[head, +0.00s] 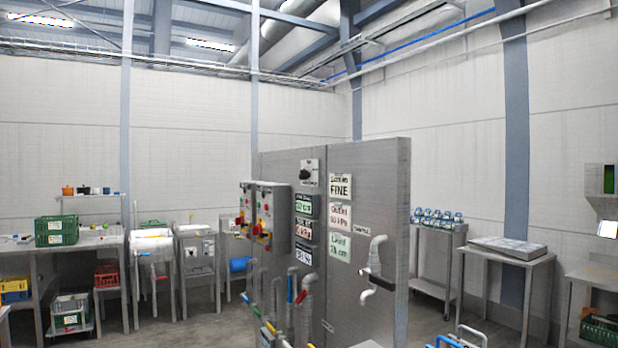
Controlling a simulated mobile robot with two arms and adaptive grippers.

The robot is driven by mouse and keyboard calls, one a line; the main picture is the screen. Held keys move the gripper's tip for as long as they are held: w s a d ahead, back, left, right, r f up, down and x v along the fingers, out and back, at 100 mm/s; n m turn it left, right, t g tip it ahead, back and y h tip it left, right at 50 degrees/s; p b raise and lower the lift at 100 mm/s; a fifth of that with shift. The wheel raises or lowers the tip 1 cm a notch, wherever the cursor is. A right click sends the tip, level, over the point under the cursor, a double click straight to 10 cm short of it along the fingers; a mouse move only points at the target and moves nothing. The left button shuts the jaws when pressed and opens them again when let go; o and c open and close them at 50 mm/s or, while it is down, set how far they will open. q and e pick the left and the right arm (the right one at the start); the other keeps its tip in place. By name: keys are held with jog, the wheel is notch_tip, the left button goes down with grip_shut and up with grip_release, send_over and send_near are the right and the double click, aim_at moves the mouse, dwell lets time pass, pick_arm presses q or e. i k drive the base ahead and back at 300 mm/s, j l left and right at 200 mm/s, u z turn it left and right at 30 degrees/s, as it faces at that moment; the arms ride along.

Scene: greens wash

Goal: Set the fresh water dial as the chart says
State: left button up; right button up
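A grey metal panel (375,190) stands in the middle of the head view. Near its top a black dial (304,174) sits on a small white plate; its setting is too small to read. I cannot tell for certain that it is the fresh water dial. To its right hang white cards: a top card (340,186) reading FINE, a middle card (340,217) with a kPa figure, and a lower card (340,247) with a level in cm. I cannot tell which card, if any, is the chart. Neither of my grippers is in view.
Several small displays (306,229) run down the panel, left of the cards. Grey boxes with red and yellow fittings (262,215) and pipes with coloured handles (303,297) project at its left. A grey spout (376,258) juts from its right. Grey floor (430,328) shows to the right.

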aim_at(303, 175)
jog(key=i+j+u, duration=0.35)
jog(key=i+j, duration=0.2)
jog(key=i, duration=0.3)
jog(key=i+j+u, duration=0.2)
jog(key=i, duration=0.25)
